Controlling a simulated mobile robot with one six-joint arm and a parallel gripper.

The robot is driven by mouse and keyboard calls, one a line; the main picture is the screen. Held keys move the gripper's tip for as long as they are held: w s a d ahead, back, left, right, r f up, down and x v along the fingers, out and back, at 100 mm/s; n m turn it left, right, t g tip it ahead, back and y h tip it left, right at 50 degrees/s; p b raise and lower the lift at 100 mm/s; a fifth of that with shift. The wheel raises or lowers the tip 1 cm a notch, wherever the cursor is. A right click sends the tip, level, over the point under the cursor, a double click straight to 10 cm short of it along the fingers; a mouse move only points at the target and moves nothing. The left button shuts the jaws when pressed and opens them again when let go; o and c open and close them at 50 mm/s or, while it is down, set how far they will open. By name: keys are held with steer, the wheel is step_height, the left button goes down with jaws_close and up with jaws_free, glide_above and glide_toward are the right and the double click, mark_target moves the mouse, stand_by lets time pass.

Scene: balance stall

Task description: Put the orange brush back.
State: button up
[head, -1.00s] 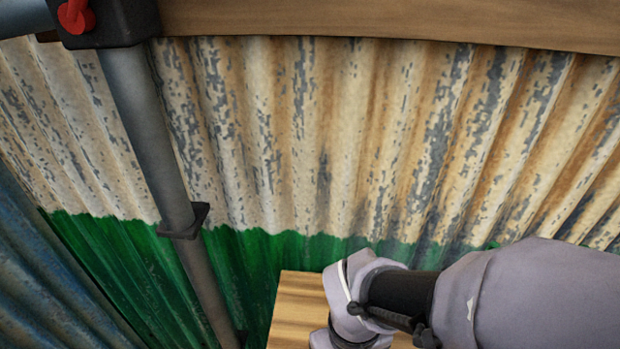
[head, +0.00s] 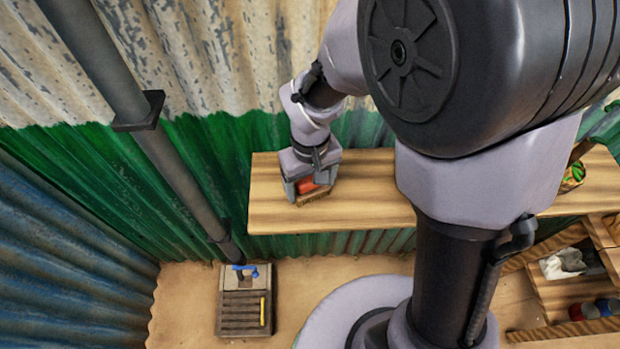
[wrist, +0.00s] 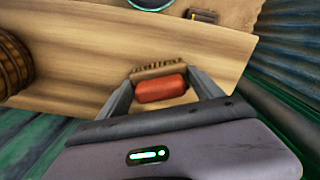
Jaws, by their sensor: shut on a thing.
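The orange brush (head: 307,185) is between the fingers of my gripper (head: 304,190), over the left end of the wooden shelf. In the wrist view the orange-red back of the brush (wrist: 160,89) lies between the two grey fingers of my gripper (wrist: 160,82), and its brown bristles show along the far side. My gripper is shut on the brush. The bristles are at or just above the wood; I cannot tell if they touch. The fingers partly hide the brush in the head view.
The wooden shelf (head: 375,200) is bare around the brush. A slatted box (head: 244,312) with a blue handle sits on the floor at left. A corrugated wall (head: 210,150) stands behind. Lower shelves at right hold a white cloth (head: 563,262).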

steer(key=o, duration=1.7)
steer(key=shift+c, duration=0.2)
step_height(320, 180, up, 14)
steer(key=p, duration=0.5)
steer(key=s+d+r+m+t+y, duration=0.2)
steer(key=s+d+r+m+t, duration=0.3)
steer(key=s+r+m, duration=0.3)
steer(key=s+d+r, duration=0.1)
steer(key=s+r, duration=0.1)
steer(key=s, duration=0.1)
steer(key=shift+s+d+t, duration=0.2)
steer(key=shift+d+t, duration=0.2)
